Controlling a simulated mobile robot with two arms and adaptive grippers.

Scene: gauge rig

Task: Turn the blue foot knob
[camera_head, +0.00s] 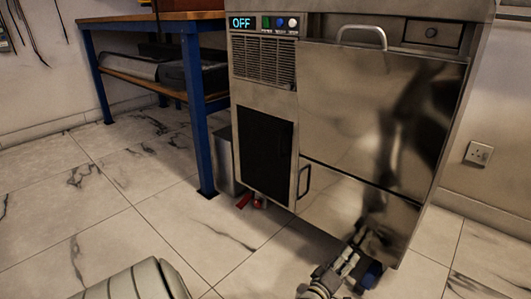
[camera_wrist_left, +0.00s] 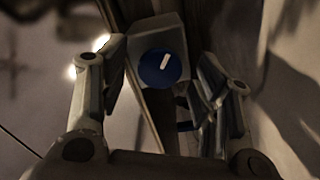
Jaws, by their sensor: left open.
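The blue foot knob (camera_head: 372,275) is low at the front right corner of the steel cabinet (camera_head: 375,110), near the floor. In the left wrist view the knob (camera_wrist_left: 157,70) is a round blue disc with a white mark, which tilts up to the right. It is on a grey block. My left gripper (camera_head: 350,258) is beside the knob in the head view and partly covers it. In the left wrist view my left gripper (camera_wrist_left: 163,62) is open, with one finger on each side of the knob. Contact with it cannot be told. My right gripper is not in view.
The cabinet has a display (camera_head: 241,22) reading OFF, small buttons and a door handle (camera_head: 362,28). Red levers (camera_head: 243,201) sit low at its left side. A blue-legged workbench (camera_head: 197,120) stands left. The tiled floor (camera_head: 120,215) in front is open.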

